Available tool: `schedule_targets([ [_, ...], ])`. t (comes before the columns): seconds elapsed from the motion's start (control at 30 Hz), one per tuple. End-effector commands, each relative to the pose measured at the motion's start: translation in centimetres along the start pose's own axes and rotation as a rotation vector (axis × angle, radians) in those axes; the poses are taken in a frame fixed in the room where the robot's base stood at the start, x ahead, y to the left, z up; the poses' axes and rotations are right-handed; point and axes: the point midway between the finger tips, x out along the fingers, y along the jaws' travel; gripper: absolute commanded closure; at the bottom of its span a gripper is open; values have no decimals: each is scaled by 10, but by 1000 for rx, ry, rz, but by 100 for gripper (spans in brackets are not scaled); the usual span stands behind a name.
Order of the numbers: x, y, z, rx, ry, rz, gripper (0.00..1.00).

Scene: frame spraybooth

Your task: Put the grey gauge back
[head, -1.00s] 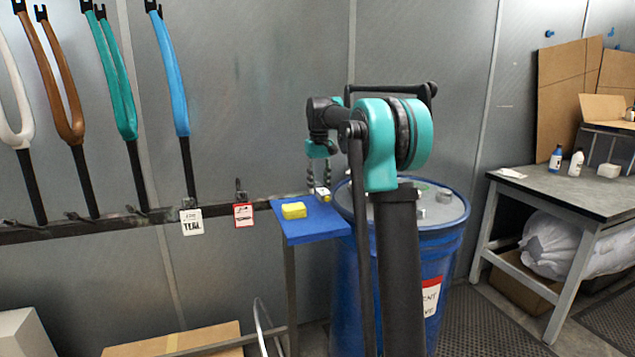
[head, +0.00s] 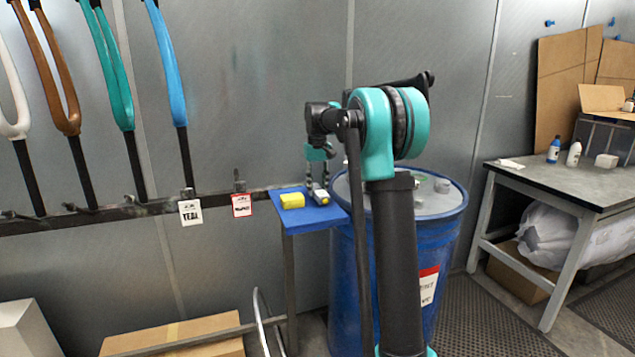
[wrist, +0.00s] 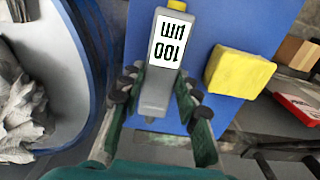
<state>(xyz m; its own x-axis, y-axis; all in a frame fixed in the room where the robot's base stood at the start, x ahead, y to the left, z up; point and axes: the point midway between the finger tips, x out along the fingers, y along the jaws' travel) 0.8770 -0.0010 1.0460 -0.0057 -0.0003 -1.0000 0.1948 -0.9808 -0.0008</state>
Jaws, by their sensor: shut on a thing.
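The grey gauge (wrist: 155,88) has a white label reading 100 µm and a yellow end. In the wrist view it lies between my fingers, over the blue shelf (wrist: 205,25). My gripper (wrist: 158,92) is shut on its grey body, one finger on each side. In the head view my gripper (head: 318,190) points down at the right part of the blue shelf (head: 308,220), and the gauge (head: 321,197) shows small at its tips. I cannot tell whether the gauge touches the shelf.
A yellow sponge (head: 292,201) lies on the shelf, left of the gauge in the head view. A blue drum (head: 440,225) stands close on the right. Tags hang from the wall rail at left, below coloured forks. A workbench (head: 560,185) stands at far right.

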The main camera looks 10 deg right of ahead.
Motion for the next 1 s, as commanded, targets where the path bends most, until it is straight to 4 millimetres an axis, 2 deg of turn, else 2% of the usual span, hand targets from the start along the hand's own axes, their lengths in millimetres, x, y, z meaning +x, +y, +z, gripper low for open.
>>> schedule_targets([
  [0.47, 7, 0, 0, 0, 0, 0, 100],
  [0.5, 7, 0, 0, 0, 0, 0, 66],
  [0.67, 7, 0, 0, 0, 0, 0, 46],
  [1.0, 6, 0, 0, 0, 0, 0, 44],
])
